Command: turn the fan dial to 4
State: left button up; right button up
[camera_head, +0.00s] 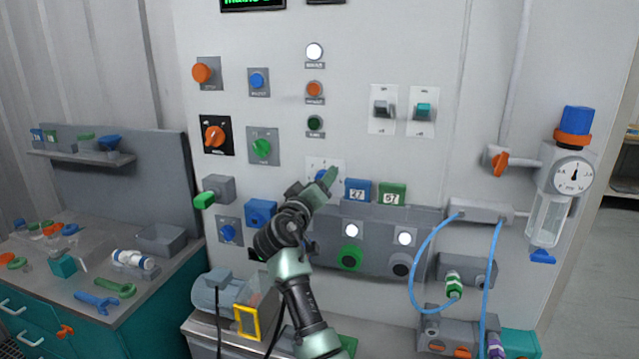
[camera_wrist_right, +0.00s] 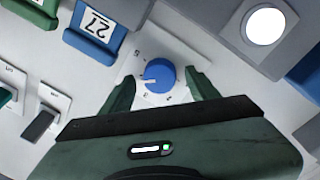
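The fan dial appears to be the blue round knob (camera_wrist_right: 162,75) on a white plate in the right wrist view. Its white pointer line points left in that view; the numbers around it are too small to read surely. In the head view the knob (camera_head: 320,176) is partly hidden by my right gripper (camera_head: 328,180). My right gripper (camera_wrist_right: 162,82) is open, with one finger on each side of the knob and gaps between fingers and knob. My left gripper is not in view.
A blue box marked 27 (camera_head: 357,190) and a green box marked 57 (camera_head: 392,194) sit just right of the dial. Two toggle switches (camera_head: 382,108) (camera_head: 422,111) are up to the right. A green knob (camera_head: 262,149) is to the left. A grey ledge (camera_head: 375,214) juts out below.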

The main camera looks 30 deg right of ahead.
jog(key=b+v, duration=0.3)
jog(key=v, duration=0.4)
jog(key=shift+s+a, duration=0.2)
jog(key=shift+a, duration=0.15)
jog(key=shift+f, duration=0.15)
